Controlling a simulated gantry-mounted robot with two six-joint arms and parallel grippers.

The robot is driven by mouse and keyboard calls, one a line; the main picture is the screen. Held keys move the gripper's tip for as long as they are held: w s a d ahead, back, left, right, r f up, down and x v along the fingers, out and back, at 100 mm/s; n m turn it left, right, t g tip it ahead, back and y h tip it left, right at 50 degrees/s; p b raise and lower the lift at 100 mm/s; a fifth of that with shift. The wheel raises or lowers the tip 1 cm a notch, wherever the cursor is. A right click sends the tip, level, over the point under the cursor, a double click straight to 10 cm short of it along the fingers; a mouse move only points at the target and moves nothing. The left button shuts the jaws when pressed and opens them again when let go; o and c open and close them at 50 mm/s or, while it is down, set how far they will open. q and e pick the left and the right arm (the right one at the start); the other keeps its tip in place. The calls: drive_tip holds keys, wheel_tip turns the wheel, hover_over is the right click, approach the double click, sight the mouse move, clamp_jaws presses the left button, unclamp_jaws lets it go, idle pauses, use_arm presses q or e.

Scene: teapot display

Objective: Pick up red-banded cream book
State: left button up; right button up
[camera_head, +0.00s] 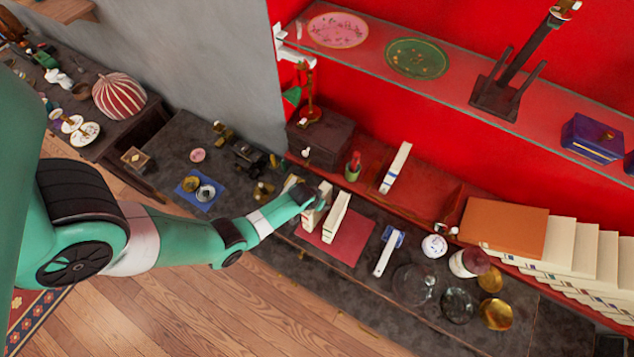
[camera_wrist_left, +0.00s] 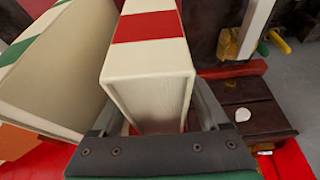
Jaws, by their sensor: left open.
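The red-banded cream book (camera_wrist_left: 148,68) stands between the fingers of my left gripper (camera_wrist_left: 156,112) in the left wrist view, with a finger on each side. The jaws are open around it, and I cannot tell whether either finger touches it. In the head view my left gripper (camera_head: 316,195) is at the upper end of a cream book (camera_head: 313,220) on the red mat (camera_head: 350,243), partly hiding it. My right gripper is not in view.
A green-banded cream book (camera_wrist_left: 55,70) stands close on the left in the wrist view. In the head view another cream book (camera_head: 336,218) stands beside the gripper. Glass dishes (camera_head: 413,284) and a white-spined book (camera_head: 387,254) lie further right. A red shelf (camera_head: 430,190) runs behind.

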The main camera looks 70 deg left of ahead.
use_arm(q)
clamp_jaws()
idle(0.4)
idle(1.0)
